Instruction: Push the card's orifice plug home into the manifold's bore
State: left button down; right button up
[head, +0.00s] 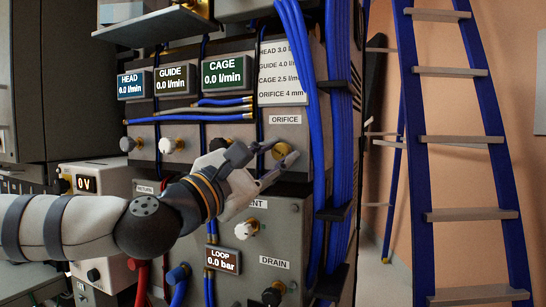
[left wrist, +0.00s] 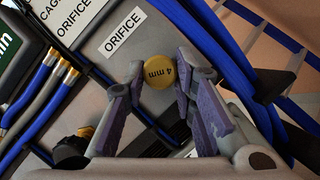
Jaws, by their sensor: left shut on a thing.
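The orifice plug is a round brass disc marked "4 mm" and it shows in the left wrist view (left wrist: 158,72). In the head view it (head: 280,151) is at the manifold (head: 236,135) face, below the ORIFICE label (head: 285,119). My left gripper (head: 277,152) is shut on the plug, with one finger on each side of it in the left wrist view (left wrist: 154,80). The bore is hidden behind the plug, and I cannot tell how deep the plug sits. The card (head: 283,73) above reads "ORIFICE 4 mm". My right gripper is not in view.
Blue hoses (head: 300,100) run down just right of the plug. Below are a white valve knob (head: 246,229) and a LOOP display (head: 223,260). A blue ladder (head: 465,140) stands at right.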

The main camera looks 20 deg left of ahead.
pick_arm(q)
jog(key=shift+a+r, duration=0.1)
jog(key=shift+r, duration=0.05)
dwell(0.6)
jog(key=c, duration=1.3)
grip_release()
jog(key=shift+o, duration=0.3)
jog(key=shift+w, duration=0.25)
jog(key=shift+s+f, duration=0.1)
jog(key=shift+f, duration=0.1)
